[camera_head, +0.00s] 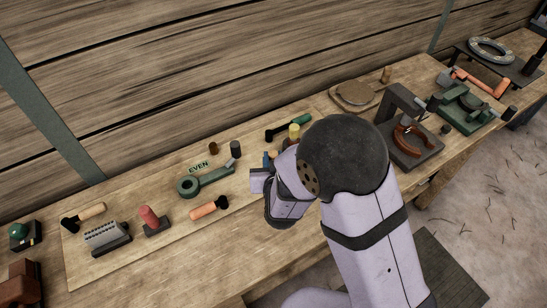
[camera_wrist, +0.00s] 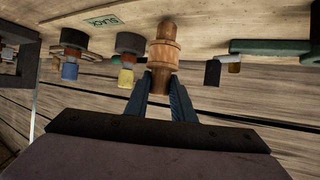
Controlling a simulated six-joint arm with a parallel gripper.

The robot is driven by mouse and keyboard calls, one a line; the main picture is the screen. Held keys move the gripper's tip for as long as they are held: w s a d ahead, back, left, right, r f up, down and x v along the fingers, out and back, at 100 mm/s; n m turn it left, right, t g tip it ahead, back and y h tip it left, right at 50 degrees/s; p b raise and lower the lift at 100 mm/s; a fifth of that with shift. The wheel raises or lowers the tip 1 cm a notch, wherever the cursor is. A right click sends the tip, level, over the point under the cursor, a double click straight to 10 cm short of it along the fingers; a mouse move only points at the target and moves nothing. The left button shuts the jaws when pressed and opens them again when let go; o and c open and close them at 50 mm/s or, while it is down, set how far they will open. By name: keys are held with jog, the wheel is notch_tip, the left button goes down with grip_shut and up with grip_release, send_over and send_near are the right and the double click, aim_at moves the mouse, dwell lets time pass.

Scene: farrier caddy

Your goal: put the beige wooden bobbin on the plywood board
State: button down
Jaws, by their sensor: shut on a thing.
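The beige wooden bobbin (camera_wrist: 164,52), a turned piece with raised rings, is held upright between the two dark fingers of my gripper (camera_wrist: 161,80). The wrist view is upside down, with the work surface along its top. I cannot tell whether the bobbin touches that surface. A large thin pale board (camera_head: 130,200), which looks like the plywood board, lies on the bench under several tools.
The board carries a green ring-ended tool (camera_head: 205,181), a red-topped block (camera_head: 149,219), an orange-handled tool (camera_head: 209,207) and other pieces. A yellow-topped piece (camera_wrist: 126,77) and a blue-topped piece (camera_wrist: 69,70) stand beside the held bobbin. A dark stand (camera_head: 411,135) is farther right.

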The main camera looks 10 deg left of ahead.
jog(key=shift+f+b, duration=0.5)
jog(key=shift+f, duration=0.05)
dwell(0.5)
jog(key=c, duration=1.4)
grip_release()
jog(key=shift+c, duration=0.2)
jog(key=b+v, duration=0.1)
jog(key=v, duration=0.6)
jog(key=shift+s+r+p, duration=0.2)
jog(key=shift+r+p, duration=0.15)
jog(key=shift+p, duration=0.15)
jog(key=shift+s+r+p, duration=0.15)
jog(key=shift+r+p, duration=0.15)
jog(key=shift+p, duration=0.65)
jog(key=shift+s+d+r+p, duration=0.1)
jog(key=shift+s+r+p, duration=0.25)
jog(key=shift+p, duration=0.8)
